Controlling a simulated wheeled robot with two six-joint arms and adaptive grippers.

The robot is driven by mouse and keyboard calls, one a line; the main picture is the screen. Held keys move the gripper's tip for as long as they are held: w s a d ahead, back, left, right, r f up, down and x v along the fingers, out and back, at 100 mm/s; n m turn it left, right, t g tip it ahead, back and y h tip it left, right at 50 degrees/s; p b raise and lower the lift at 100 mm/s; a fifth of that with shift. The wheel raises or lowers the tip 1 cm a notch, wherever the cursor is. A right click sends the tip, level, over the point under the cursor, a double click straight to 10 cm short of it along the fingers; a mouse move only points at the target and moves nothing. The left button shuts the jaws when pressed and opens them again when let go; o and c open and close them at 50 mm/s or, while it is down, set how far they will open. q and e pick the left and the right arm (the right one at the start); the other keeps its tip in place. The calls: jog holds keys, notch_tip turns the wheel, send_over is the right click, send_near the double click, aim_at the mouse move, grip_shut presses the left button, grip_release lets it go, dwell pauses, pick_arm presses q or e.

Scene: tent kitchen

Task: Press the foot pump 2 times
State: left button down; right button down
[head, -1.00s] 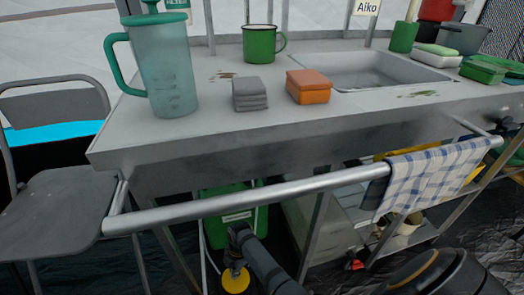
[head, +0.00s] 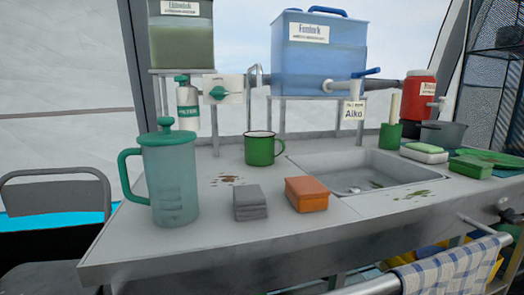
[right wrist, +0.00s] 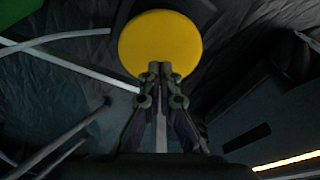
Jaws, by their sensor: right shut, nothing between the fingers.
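The foot pump shows as a round yellow pedal (right wrist: 160,40) at the top middle of the right wrist view. My right gripper (right wrist: 160,68) is shut and empty, with its fingertips together. The tips overlap the pedal's near edge in the picture; I cannot tell whether they touch it. The rest of the pump is hidden or too dark to make out. The head view shows neither the pedal nor either gripper. My left gripper is in no view.
The sink counter (head: 120,235) fills the head view, with a jug (head: 170,185), a green mug (head: 262,150) and an orange block (head: 306,194). A rail (head: 370,287) with a checked towel (head: 455,272) runs along its front. Thin pale bars (right wrist: 75,66) lie left of the pedal.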

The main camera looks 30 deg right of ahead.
jog(key=shift+f, duration=0.1)
dwell(0.3)
jog(key=shift+f+b, duration=1.75)
jog(key=shift+f, duration=1.05)
jog(key=shift+r+p, duration=0.6)
jog(key=shift+p, duration=0.1)
notch_tip(320, 180, up, 2)
jog(key=shift+r+p, duration=0.1)
jog(key=shift+p, duration=1.1)
notch_tip(320, 180, up, 2)
jog(key=p, duration=0.2)
jog(key=shift+r+p, duration=0.25)
jog(key=shift+p, duration=0.15)
jog(key=shift+f, duration=0.1)
jog(key=shift+f, duration=0.1)
